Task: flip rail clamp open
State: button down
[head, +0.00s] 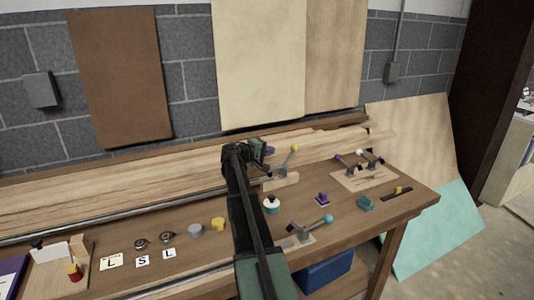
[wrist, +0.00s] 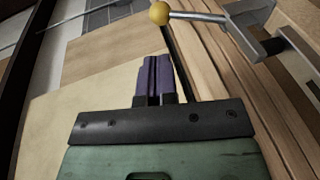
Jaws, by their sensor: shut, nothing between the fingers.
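A toggle clamp with a yellow ball on its metal lever (head: 287,158) stands on a wooden block at the back of the bench, its lever raised at a slant. In the wrist view its yellow ball (wrist: 160,13) and grey lever (wrist: 205,18) show at the top, beyond my fingertips. My gripper (head: 270,151) is just left of this lever, with its purple fingers (wrist: 153,62) shut and empty. They look apart from the ball. Another clamp with a teal ball (head: 328,219) stands at the front. I cannot tell which clamp the task calls the rail clamp.
Two more clamps, with purple and white balls, sit on a pale board (head: 365,181) at the right. Long planks (head: 120,190) lie along the back.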

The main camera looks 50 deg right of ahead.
aim_at(292, 148)
jog(key=b+x, duration=0.1)
jog(key=x, duration=0.8)
jog(key=shift+s+d, duration=0.15)
jog(key=shift+d, duration=0.2)
